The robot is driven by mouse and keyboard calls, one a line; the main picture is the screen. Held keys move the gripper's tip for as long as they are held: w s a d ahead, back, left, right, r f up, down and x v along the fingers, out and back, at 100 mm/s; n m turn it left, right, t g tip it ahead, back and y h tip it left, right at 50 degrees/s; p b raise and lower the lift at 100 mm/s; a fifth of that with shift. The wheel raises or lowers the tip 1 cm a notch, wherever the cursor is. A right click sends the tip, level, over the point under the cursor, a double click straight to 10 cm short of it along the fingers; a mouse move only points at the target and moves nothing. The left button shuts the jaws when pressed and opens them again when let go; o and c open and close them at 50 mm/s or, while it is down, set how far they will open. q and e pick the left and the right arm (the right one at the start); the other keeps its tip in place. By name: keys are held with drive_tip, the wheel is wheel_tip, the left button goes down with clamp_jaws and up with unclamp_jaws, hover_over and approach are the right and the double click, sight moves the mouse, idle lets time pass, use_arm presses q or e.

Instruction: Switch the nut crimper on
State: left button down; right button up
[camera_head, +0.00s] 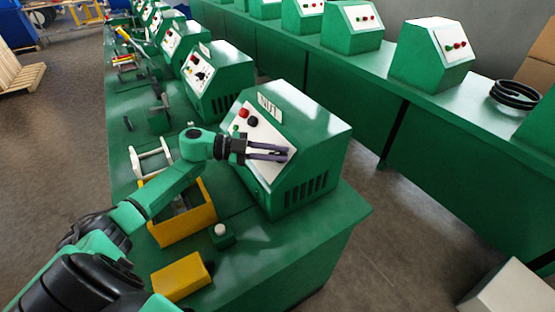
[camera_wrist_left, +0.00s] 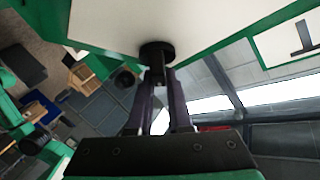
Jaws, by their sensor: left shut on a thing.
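The nearest green crimper box (camera_head: 315,130) stands on the green bench, with a sloped white panel (camera_head: 262,136) bearing a red button (camera_head: 243,112), a dark button (camera_head: 253,121) and a label plate (camera_head: 270,106). I cannot read the label surely. My left gripper (camera_head: 288,153) is at the lower right of this panel. In the left wrist view its two dark fingers (camera_wrist_left: 159,78) are closed on a round black knob (camera_wrist_left: 156,50) on the white panel (camera_wrist_left: 120,22). The fingers hide the knob in the head view. The knob's setting cannot be told. My right gripper is not in view.
A yellow tray (camera_head: 207,224), a yellow block (camera_head: 181,277) and a small green box with a white button (camera_head: 221,233) sit on the bench (camera_head: 300,250) in front. Another crimper box (camera_head: 222,80) stands behind. A second bench (camera_head: 440,100) runs along the right.

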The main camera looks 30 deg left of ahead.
use_arm(q)
drive_tip(key=shift+f+m+g+b, duration=0.25)
drive_tip(key=shift+m+g+b, duration=0.55)
drive_tip(key=shift+m, duration=0.3)
drive_tip(key=shift+s+m+g+b, duration=0.1)
drive_tip(key=shift+m+g+b, duration=0.4)
drive_tip(key=shift+m+g, duration=0.4)
drive_tip(key=shift+s+m+g+y, duration=0.1)
drive_tip(key=shift+m+g+y, duration=0.3)
drive_tip(key=shift+m, duration=0.7)
drive_tip(key=shift+s+m+g+y, duration=0.15)
drive_tip(key=shift+m+g+y, duration=0.55)
drive_tip(key=shift+m+g, duration=0.5)
drive_tip(key=shift+f+m, duration=0.1)
drive_tip(key=shift+m, duration=0.2)
drive_tip(key=c, duration=0.8)
unclamp_jaws()
drive_tip(key=shift+c, duration=0.2)
